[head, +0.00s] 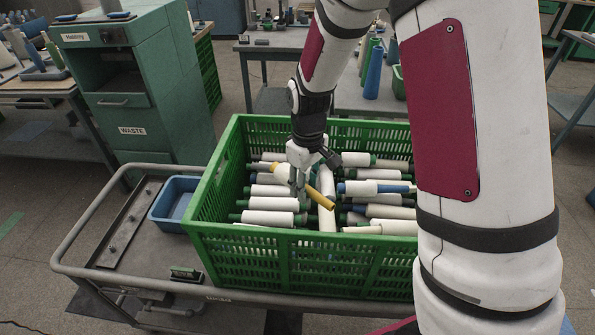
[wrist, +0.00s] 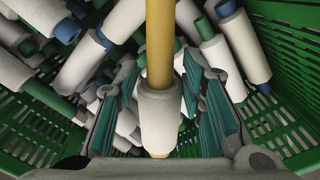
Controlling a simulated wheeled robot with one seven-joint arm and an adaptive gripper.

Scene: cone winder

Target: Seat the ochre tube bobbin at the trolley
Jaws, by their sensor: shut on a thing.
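The ochre tube bobbin, an ochre tube (head: 321,199) with white yarn wound on part of it, is held in my gripper (head: 299,180) inside the green crate. In the wrist view the bobbin (wrist: 160,115) lies lengthwise between the teal-padded fingers (wrist: 160,110), its bare ochre tube pointing up the picture. In the head view the bobbin is tilted, ochre end toward the lower right, just above the other bobbins. The trolley (head: 120,262) carries the crate and has a dark rail plate (head: 130,222) with small upright pegs on its left.
The green crate (head: 290,250) holds several white bobbins with green or blue tubes, and its walls surround my gripper. A blue bin (head: 173,203) stands beside it on the trolley. A small dark block with a green top (head: 186,273) lies near the front edge. A waste cabinet (head: 140,90) stands behind.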

